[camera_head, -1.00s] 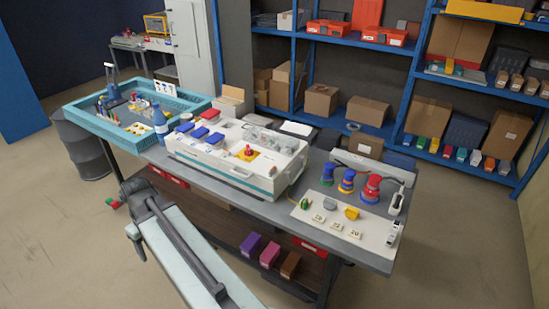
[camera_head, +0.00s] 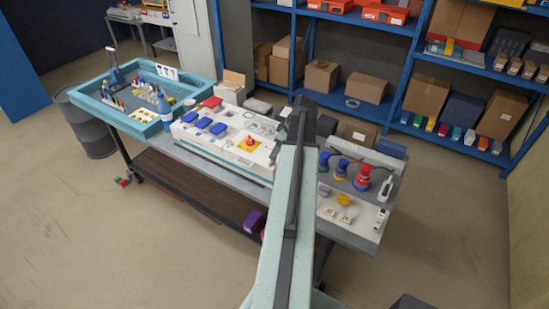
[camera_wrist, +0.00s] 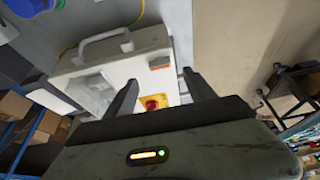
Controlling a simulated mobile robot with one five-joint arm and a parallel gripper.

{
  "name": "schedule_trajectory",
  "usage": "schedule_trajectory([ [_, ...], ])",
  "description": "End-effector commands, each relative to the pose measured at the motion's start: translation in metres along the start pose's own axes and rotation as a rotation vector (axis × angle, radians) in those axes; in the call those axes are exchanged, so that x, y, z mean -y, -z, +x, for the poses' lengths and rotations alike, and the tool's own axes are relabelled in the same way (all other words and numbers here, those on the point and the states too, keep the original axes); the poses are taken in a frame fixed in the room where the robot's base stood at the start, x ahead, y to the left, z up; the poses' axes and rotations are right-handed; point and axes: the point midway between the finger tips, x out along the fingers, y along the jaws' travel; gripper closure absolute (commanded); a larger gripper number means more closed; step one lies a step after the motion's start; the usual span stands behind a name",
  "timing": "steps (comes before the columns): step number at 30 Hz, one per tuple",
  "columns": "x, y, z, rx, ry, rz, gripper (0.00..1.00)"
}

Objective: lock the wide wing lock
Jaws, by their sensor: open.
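A red knob (camera_head: 250,141) on a yellow plate sits on the front right of the long white box (camera_head: 200,146) on the bench. It is the likeliest wing lock, but its wings are too small to make out. In the wrist view the red knob (camera_wrist: 152,104) shows between the fingers of my gripper (camera_wrist: 160,77), beyond them and apart from them. My gripper is open and empty. The white box (camera_wrist: 150,62) shows there with a grey handle, and its lower part is hidden by my gripper body. In the head view my arm covers the box's right end.
Blue and red round connectors (camera_head: 363,176) stand on the bench right of my arm, beside a pale panel (camera_head: 360,228) with small sockets. Blue lids (camera_head: 200,122) lie on the box's left part. A blue tray (camera_head: 95,95) of small parts stands at the far left.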

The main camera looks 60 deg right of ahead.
Motion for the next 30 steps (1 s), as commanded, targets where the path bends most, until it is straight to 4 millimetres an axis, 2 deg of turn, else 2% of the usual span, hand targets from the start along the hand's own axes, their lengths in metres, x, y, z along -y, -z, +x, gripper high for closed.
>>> schedule_trajectory([
  [1,0.0,-0.002,0.013,0.0,0.0,0.0,0.36],
  [10,-0.001,-0.003,0.065,0.0,0.0,0.0,0.36],
  [13,-0.001,-0.002,0.07,0.001,-0.001,0.001,0.36],
  [20,0.0,0.0,0.068,0.001,-0.001,0.002,0.36],
  [24,0.0,-0.001,0.068,0.001,-0.001,0.002,0.75],
  [27,0.0,-0.001,0.068,0.001,-0.001,0.002,0.99],
  [28,-0.006,-0.001,0.068,0.001,-0.001,0.003,0.99],
  [30,-0.003,-0.001,0.068,0.001,-0.003,0.004,0.99],
])
